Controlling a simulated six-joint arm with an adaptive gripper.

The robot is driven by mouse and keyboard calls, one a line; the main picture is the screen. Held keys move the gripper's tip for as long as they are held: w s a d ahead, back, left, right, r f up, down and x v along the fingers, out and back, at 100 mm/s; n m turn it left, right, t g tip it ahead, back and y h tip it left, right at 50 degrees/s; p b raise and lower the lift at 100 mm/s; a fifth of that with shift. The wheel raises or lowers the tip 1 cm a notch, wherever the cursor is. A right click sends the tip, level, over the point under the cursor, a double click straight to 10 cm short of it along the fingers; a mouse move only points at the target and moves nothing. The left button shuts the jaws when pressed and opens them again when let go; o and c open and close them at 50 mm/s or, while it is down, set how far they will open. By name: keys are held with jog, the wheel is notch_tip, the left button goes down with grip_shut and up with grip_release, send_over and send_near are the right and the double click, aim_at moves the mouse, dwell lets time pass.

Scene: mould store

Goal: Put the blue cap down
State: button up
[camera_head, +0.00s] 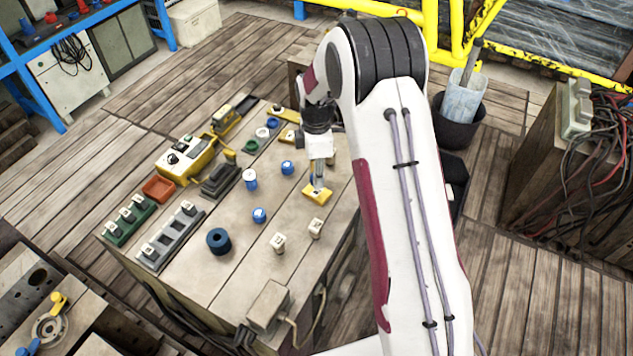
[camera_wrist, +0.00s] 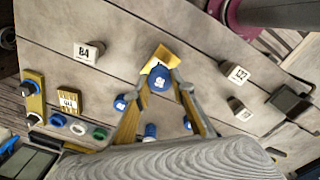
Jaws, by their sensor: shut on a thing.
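My gripper (camera_head: 318,184) is over the bench top (camera_head: 235,285), pointing down. In the wrist view, my gripper (camera_wrist: 162,82) is shut on a blue cap (camera_wrist: 160,78) with a pale label on top. The held cap is at or just above a yellow block (camera_head: 317,194), which also shows behind the cap in the wrist view (camera_wrist: 158,54). I cannot tell whether cap and block touch. Other labelled blue caps stand on the bench, one at the left (camera_head: 250,179), one near the gripper (camera_head: 287,167) and one nearer the front (camera_head: 260,215).
Two pale blocks (camera_head: 278,242) (camera_head: 315,228) and a dark blue ring (camera_head: 218,241) stand toward the front. Switch boxes (camera_head: 170,237), an orange-red tray (camera_head: 158,189) and a yellow control box (camera_head: 187,158) line the left side. Bare bench lies between the caps and blocks.

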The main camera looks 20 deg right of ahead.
jog(key=shift+f, duration=1.8)
jog(key=shift+f, duration=0.1)
jog(key=o, duration=0.8)
notch_tip(320, 180, up, 11)
jog(key=shift+r, duration=0.65)
